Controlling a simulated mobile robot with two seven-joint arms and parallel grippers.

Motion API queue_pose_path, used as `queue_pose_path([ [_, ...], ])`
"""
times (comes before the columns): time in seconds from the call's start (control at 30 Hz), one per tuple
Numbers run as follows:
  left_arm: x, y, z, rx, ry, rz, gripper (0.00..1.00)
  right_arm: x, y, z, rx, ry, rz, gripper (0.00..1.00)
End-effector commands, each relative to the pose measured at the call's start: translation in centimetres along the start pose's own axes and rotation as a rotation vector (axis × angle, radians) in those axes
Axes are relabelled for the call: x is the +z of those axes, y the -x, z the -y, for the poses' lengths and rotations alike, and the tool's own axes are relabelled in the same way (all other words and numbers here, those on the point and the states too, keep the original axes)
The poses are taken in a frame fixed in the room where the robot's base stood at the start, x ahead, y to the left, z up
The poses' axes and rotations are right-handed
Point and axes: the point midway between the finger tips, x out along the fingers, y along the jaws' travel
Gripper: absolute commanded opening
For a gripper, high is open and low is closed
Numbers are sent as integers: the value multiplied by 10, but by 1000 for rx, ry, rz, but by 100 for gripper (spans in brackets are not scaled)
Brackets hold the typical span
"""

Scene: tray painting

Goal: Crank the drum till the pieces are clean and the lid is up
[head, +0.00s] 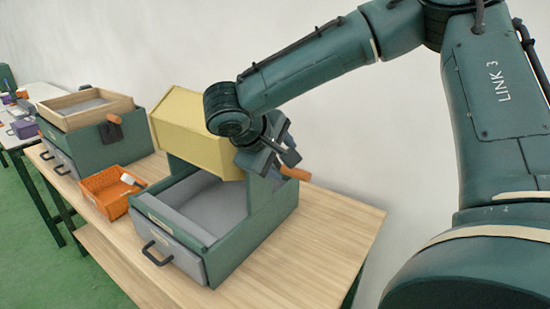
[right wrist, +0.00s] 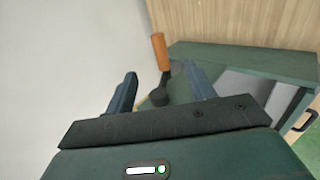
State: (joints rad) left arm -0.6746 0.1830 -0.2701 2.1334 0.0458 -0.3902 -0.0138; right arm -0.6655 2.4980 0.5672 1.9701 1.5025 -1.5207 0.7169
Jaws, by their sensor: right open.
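The yellow drum (head: 192,137) is a box tilted on its green stand (head: 262,200); no pieces show, and I cannot tell its lid's state. The drum's crank has an orange handle (head: 295,174) on the stand's right side. In the right wrist view the orange handle (right wrist: 160,50) and its dark hub (right wrist: 158,97) lie ahead, between the lines of my fingers. My right gripper (head: 277,157) is open and empty, close by the crank; the wrist view shows its two blue fingers (right wrist: 161,88) apart. I see no contact with the handle. My left gripper is not in view.
Below the drum is a grey-floored tray (head: 205,207) with a drawer (head: 175,252) under it. An orange basket (head: 108,190) with a white-ended item stands left. Farther left, a green unit (head: 85,146) carries a wooden tray (head: 70,122). The table's right front is clear.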

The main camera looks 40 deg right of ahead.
Motion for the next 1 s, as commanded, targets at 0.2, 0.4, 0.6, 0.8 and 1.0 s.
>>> queue_pose_path([
  [0.2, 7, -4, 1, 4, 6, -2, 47, 0, -17, 3, 2, -1, 4, 55],
  [0.4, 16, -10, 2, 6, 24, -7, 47, 0, -48, 3, 0, -1, 4, 55],
  [0.6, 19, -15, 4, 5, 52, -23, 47, 0, -78, 3, 2, -1, 3, 55],
  [0.8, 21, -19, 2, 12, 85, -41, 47, 0, -102, 2, 3, -1, 2, 55],
  [1.0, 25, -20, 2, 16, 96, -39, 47, 0, -114, 1, 3, 1, 2, 55],
])
